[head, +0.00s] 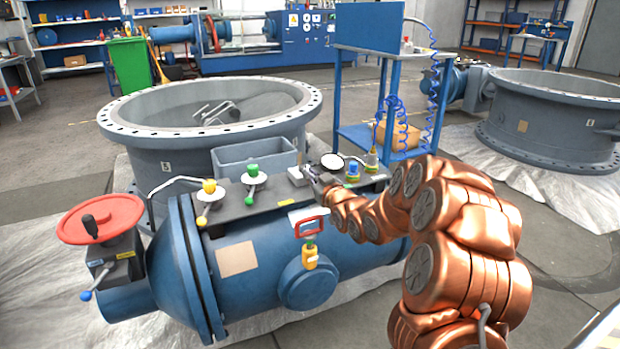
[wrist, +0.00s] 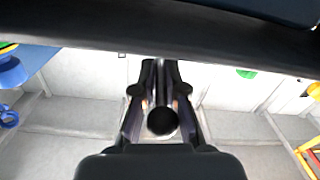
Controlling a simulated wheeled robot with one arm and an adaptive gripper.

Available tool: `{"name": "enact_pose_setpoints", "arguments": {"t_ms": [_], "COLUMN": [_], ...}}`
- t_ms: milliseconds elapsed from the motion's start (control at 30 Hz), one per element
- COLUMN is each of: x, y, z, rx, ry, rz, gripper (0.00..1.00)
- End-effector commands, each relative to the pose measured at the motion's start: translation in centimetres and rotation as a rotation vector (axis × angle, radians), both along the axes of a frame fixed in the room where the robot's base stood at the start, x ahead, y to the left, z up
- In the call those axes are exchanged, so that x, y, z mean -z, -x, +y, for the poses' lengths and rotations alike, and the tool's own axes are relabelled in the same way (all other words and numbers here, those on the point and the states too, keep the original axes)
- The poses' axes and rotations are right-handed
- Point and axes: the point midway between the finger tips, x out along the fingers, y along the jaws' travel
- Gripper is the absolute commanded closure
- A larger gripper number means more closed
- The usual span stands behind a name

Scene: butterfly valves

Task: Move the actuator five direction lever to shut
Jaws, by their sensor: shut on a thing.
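My gripper (head: 310,173) reaches over the dark panel on top of the blue tank, beside a small grey block with an upright stem (head: 299,174). In the wrist view my gripper (wrist: 160,95) has its fingers closed around a dark lever with a round black end (wrist: 162,122). In the head view this lever is mostly hidden by my gripper, and its angle cannot be told. No label for actuator five is readable.
On the panel (head: 232,207) stand a yellow valve (head: 209,187), a green valve (head: 252,171) and a blue one (head: 352,169). A red handwheel (head: 100,219) is at the left. A red-framed handle (head: 309,222) and yellow lever (head: 310,257) are on the tank front.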

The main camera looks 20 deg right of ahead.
Motion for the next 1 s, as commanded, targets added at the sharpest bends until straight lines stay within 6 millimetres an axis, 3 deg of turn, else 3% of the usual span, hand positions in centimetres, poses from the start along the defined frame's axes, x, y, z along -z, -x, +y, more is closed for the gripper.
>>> {"name": "enact_pose_setpoints", "arguments": {"t_ms": [267, 300, 533, 1000], "x": [-0.3, -0.3, -0.2, -0.2], "y": [-0.1, -0.1, -0.1, 0.9], "z": [0.2, 0.2, 0.1, 0.0], "rx": [-0.003, -0.004, -0.002, -0.002], "ry": [0.002, 0.002, 0.002, 0.001], "rz": [-0.007, -0.008, -0.005, -0.002], "gripper": [1.0, 0.87, 0.64, 0.64]}}
